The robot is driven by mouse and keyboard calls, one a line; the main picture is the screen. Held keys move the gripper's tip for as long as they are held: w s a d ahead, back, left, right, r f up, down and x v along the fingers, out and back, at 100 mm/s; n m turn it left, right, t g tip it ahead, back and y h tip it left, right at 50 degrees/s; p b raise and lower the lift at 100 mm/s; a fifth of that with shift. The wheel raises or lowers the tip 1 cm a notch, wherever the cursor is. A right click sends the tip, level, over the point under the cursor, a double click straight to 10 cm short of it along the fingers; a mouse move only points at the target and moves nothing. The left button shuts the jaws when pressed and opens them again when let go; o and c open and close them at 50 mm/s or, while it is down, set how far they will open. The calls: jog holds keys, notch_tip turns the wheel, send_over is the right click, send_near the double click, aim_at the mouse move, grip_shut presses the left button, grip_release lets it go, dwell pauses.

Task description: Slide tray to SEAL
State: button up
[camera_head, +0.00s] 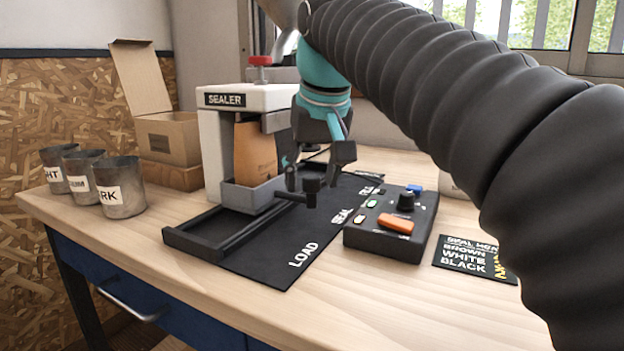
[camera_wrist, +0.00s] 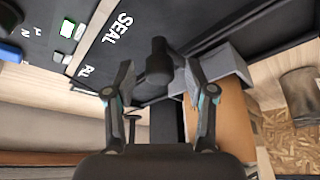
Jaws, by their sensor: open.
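A grey tray (camera_head: 250,198) sits on the black slide track (camera_head: 215,243) at the front of the white sealer (camera_head: 222,99). It holds an upright brown bag (camera_head: 256,153), also seen in the wrist view (camera_wrist: 233,118). A dark arm from the tray ends in a black knob (camera_head: 311,192). The white SEAL label (camera_head: 342,215) lies on the mat between LOAD (camera_head: 303,254) and a partly hidden label. My gripper (camera_head: 318,168) is open above the mat. In the wrist view the knob (camera_wrist: 159,62) shows between the spread fingertips; I cannot tell whether they touch it.
A black control box (camera_head: 392,228) with an orange switch stands right of the mat. A printed card (camera_head: 474,257) lies further right. Several metal cups (camera_head: 120,188) and an open cardboard box (camera_head: 166,138) are at left. The front right tabletop is clear.

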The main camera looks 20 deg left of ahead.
jog(key=shift+f, duration=0.1)
grip_shut()
jog(key=shift+w, duration=0.1)
jog(key=w, duration=0.1)
jog(key=w+p, duration=0.2)
jog(key=shift+d+r, duration=0.1)
jog(key=shift+r, duration=0.15)
jog(key=shift+w+f+p, duration=0.2)
jog(key=shift+w+p, duration=0.25)
jog(key=shift+w, duration=0.15)
